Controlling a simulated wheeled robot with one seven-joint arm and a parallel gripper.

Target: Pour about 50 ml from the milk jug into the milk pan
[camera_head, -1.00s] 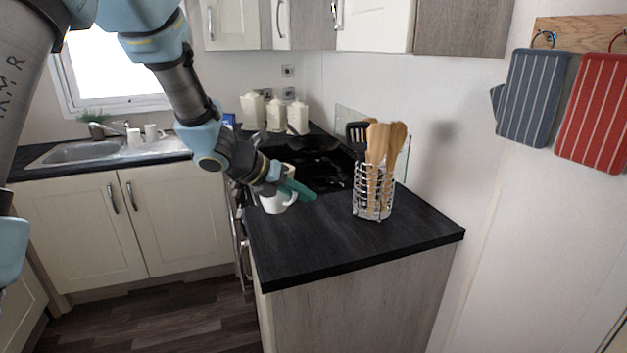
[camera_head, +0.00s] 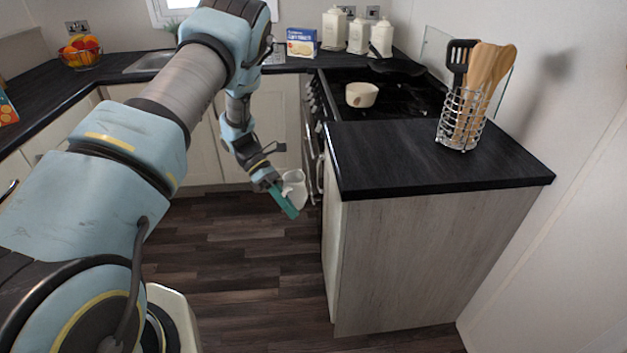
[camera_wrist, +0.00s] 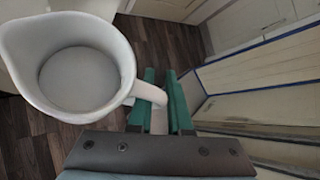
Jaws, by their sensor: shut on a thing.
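The white milk jug (camera_head: 295,188) hangs beside my gripper (camera_head: 283,198), over the floor to the left of the counter's end. My gripper is shut on the jug's handle; the handle (camera_wrist: 150,94) sits between the green fingers in the wrist view. The jug (camera_wrist: 84,70) looks upright there, with its spout to the upper left. Its inside looks pale; I cannot tell the milk level. The cream milk pan (camera_head: 361,95) stands on the black hob, above and to the right of the jug in the head view. My gripper is apart from the pan.
The dark counter (camera_head: 420,165) has clear room in front of the hob (camera_head: 408,98). A wire holder (camera_head: 460,122) with utensils stands at its right. Cream canisters (camera_head: 358,36) and a blue box (camera_head: 301,42) stand behind. The counter's left edge lies close to the jug.

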